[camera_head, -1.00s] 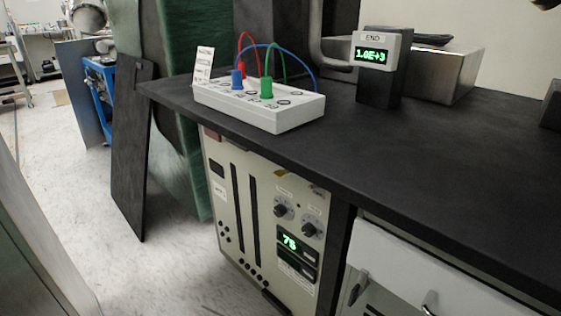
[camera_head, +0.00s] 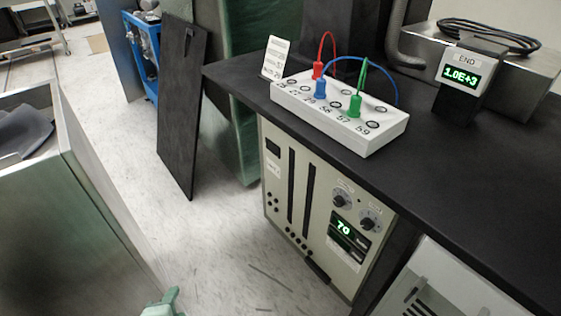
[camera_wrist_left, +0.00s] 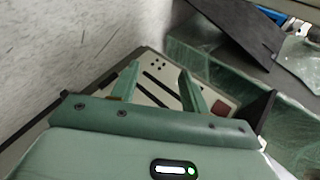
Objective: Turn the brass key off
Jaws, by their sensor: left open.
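I cannot make out the brass key in any view now. A beige cabinet (camera_head: 285,215) with slots, two dark knobs (camera_head: 370,219) and a green display (camera_head: 343,228) reading 70 stands under the black bench. My left gripper (camera_wrist_left: 158,75) is open and empty in the left wrist view, its fingers in front of the beige panel (camera_wrist_left: 160,92); I cannot tell the exact gap. Only a green part of it shows at the bottom edge of the head view. My right gripper is not in view.
On the black bench (camera_head: 450,180) stand a white socket box (camera_head: 340,118) with red, blue and green leads and an END display (camera_head: 461,74) reading 1.0E+3. A dark board (camera_head: 180,110) leans left of the cabinet. A metal bin (camera_head: 100,200) stands at left.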

